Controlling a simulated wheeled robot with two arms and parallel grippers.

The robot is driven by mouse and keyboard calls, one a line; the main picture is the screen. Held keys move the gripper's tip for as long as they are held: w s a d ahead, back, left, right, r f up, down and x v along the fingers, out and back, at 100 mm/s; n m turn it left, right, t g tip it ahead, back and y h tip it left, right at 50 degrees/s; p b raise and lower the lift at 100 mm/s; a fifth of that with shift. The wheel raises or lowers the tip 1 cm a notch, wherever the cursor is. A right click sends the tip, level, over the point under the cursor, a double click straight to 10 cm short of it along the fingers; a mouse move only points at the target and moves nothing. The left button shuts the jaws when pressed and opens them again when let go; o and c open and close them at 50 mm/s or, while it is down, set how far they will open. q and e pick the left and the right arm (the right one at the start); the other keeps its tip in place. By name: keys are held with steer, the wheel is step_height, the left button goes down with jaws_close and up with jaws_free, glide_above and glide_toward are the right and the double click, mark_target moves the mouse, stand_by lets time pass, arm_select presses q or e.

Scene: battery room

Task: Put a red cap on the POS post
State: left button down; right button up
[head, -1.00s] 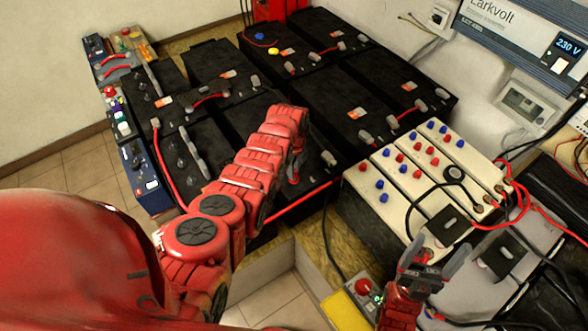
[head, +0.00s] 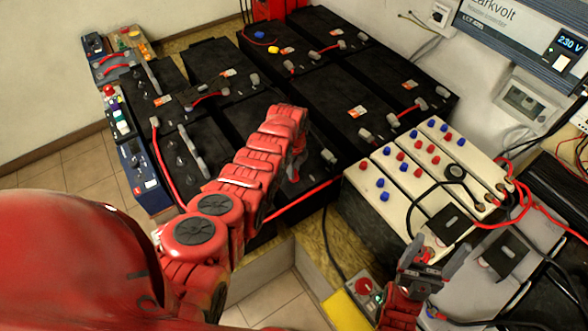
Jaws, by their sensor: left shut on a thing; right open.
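My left gripper (head: 294,168) points down over the black batteries, just left of the cream batteries. It is shut on a small red piece, probably a red cap, mostly hidden by the fingers. My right gripper (head: 428,250) is open at the lower right, in front of the cream battery bank (head: 408,207). Red caps (head: 421,147) and blue caps (head: 383,196) stand in rows on the cream batteries. The black batteries (head: 355,95) have grey terminal posts, some covered. No POS marking is legible, so I cannot tell which post it is.
Red cables (head: 300,204) and black cables (head: 415,205) cross the batteries. A red button box (head: 365,288) stands beside my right gripper. An inverter (head: 535,40) hangs on the wall. Blue devices (head: 140,170) line the left side.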

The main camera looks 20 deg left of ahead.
arm_select(q)
steer(key=shift+f+b, duration=0.55)
steer(key=shift+f, duration=0.05)
stand_by(1.1)
steer(key=shift+c, duration=0.9)
jaws_free()
steer(key=shift+r, duration=0.1)
steer(key=shift+w+a+r+p, duration=0.1)
steer(key=shift+r+p, duration=1.6)
steer(key=shift+r, duration=0.05)
steer(key=shift+r+p, duration=1.95)
steer(key=shift+r, duration=0.25)
